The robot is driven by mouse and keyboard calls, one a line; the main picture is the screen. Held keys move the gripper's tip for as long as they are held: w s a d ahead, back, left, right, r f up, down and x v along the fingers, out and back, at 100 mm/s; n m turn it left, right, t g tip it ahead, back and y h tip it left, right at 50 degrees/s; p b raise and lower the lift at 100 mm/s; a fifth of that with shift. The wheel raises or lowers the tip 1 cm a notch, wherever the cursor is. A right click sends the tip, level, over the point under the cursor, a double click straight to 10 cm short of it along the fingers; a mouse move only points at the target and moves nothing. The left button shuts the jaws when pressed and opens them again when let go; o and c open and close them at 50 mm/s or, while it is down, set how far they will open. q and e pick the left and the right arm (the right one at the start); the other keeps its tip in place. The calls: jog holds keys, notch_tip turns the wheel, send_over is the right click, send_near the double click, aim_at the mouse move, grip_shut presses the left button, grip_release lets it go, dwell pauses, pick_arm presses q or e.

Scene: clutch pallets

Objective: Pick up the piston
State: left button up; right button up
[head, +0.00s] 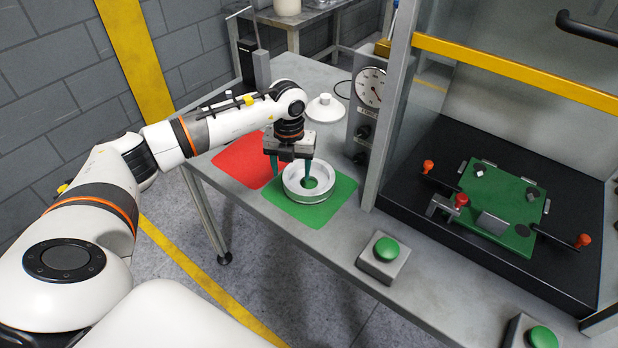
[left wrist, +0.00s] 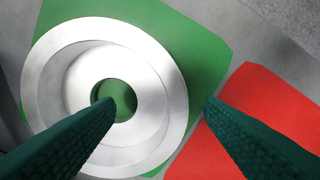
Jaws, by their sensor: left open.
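The piston, which I take to be the pale metal ring-shaped part (head: 306,197), lies flat on the green mat (head: 343,190). In the left wrist view the piston (left wrist: 50,85) shows a wide rim, a recessed face and a round central hole. My left gripper (head: 291,174) points down at it, open and empty. In the left wrist view, one finger of the left gripper (left wrist: 160,104) overlaps the central hole and the other is outside the outer rim. I cannot tell how far the tips are above it. My right gripper is not in view.
A red mat (head: 240,160) lies left of the green one. A white knobbed part (head: 325,108) and a dial gauge (head: 371,87) stand behind. A green button box (head: 384,258) is at the table's front. A framed enclosure holds a green fixture plate (head: 505,205) at right.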

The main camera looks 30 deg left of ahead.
pick_arm(q)
jog(key=shift+f, duration=1.05)
jog(key=shift+w, duration=0.1)
grip_shut()
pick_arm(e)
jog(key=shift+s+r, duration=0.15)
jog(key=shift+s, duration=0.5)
pick_arm(q)
jog(key=shift+r, duration=0.2)
